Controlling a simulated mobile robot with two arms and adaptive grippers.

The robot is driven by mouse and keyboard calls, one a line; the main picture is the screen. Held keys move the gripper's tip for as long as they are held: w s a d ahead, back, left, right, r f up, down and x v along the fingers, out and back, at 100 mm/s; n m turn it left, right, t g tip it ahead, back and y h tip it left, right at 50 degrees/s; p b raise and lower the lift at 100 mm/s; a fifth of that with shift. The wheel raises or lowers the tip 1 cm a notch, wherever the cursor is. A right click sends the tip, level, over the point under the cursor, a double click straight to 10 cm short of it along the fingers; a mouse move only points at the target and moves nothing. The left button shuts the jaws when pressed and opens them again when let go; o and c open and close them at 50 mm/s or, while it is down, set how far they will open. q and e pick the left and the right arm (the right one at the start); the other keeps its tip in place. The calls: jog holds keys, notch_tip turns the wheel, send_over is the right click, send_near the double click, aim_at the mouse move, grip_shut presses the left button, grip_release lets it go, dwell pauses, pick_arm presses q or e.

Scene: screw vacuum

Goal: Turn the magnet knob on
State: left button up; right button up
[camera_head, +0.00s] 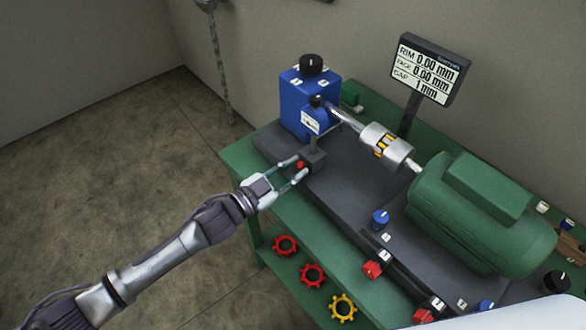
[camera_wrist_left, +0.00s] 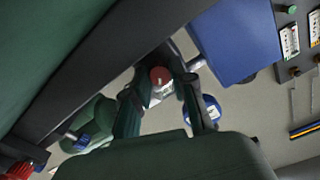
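A small red knob (camera_head: 300,165), which looks like the magnet knob, sits on the front of a dark block (camera_head: 314,156) at the foot of the blue housing. In the left wrist view, the red knob (camera_wrist_left: 160,77) shows between the fingertips, with a light label just below it. My left gripper (camera_head: 294,173) is open, with one finger on each side of the knob. In the left wrist view, gaps show between the knob and the fingers of the left gripper (camera_wrist_left: 160,92). My right gripper is not in view.
A blue housing (camera_head: 297,100) with a black knob stands behind the block. A shaft coupling (camera_head: 385,146) joins it to a green motor (camera_head: 470,215). A display (camera_head: 432,70) stands behind. Blue and red knobs line the bench's front. Red and yellow gear-shaped pieces (camera_head: 313,275) lie below.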

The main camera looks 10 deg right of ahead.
pick_arm(q)
jog(key=o, duration=0.4)
jog(key=shift+c, duration=0.2)
jog(key=v, duration=1.2)
